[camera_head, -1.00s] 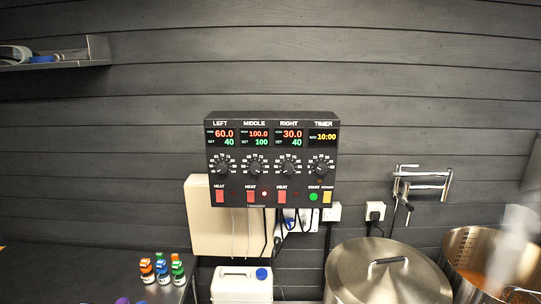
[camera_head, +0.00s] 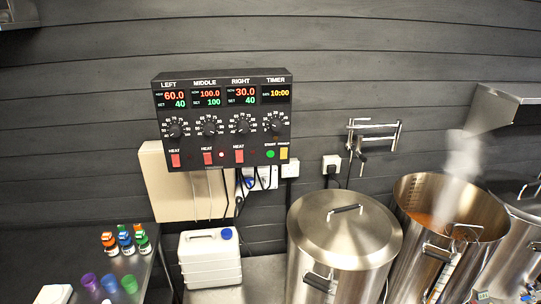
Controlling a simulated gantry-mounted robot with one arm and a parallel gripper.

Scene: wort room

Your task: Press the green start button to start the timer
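A timer dial (camera_head: 276,124) sits between the display and the button. My gripper is not in the head view, so its state and its distance from the button do not show.
A lidded steel pot (camera_head: 345,232) stands below and right of the panel. An open steaming pot (camera_head: 452,222) stands further right. A white canister (camera_head: 210,260) is below the panel. Small bottles (camera_head: 124,241) stand on the left counter.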

